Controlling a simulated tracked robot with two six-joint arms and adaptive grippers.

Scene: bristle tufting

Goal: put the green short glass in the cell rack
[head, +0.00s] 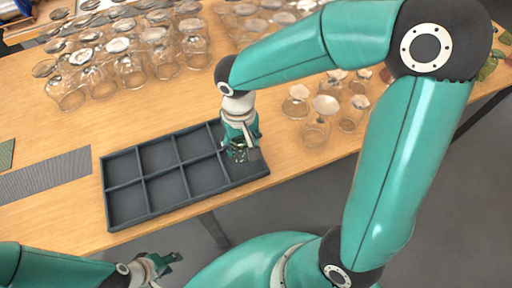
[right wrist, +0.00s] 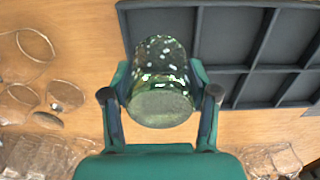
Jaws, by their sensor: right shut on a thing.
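The cell rack (head: 187,206) is a dark grey tray with two rows of square cells, lying near the table's front edge in the head view. It also shows at the upper right in the right wrist view (right wrist: 235,70), and its visible cells are empty. My right gripper (head: 240,153) is over the rack's right end, pointing down. In the right wrist view it is shut on the green short glass (right wrist: 160,82), a speckled, see-through tumbler between the two fingers. In the head view the gripper mostly hides the glass. My left gripper (head: 160,265) is low, in front of the table, away from the rack; its jaw opening is unclear.
Many clear glasses (head: 130,68) stand at the back left, with more behind my right arm. A few clear glasses (head: 317,125) stand right of the rack. A grey ribbed mat (head: 45,175) lies at the left. Bare table surrounds the rack's back side.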

